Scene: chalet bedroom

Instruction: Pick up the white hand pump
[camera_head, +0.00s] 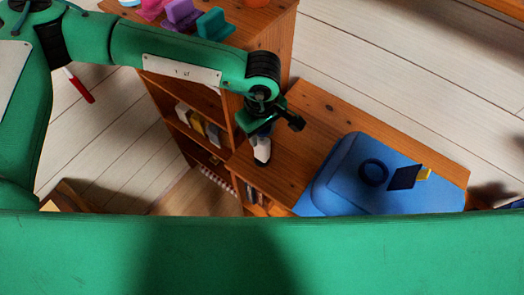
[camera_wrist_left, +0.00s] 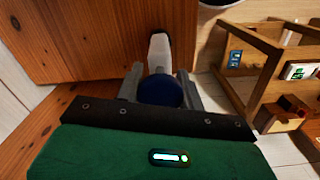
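The white hand pump (camera_head: 262,149) has a white body, and a dark end shows below in the head view. It is upright or slightly tilted at the left end of the low wooden top. In the left wrist view its white part (camera_wrist_left: 159,50) points away from a round dark blue part (camera_wrist_left: 160,91). My left gripper (camera_head: 268,124) is over the pump, and its fingers (camera_wrist_left: 160,82) lie close against both sides of the blue part. Whether the pump touches the wood is unclear. My right gripper is not in view.
A blue case (camera_head: 326,183) lies on the wooden top (camera_head: 305,115) to the right, with a dark ring (camera_head: 373,172) and a dark blue card-like piece (camera_head: 404,177) on it. A taller wooden shelf unit (camera_head: 160,95) stands left, with colored items on top.

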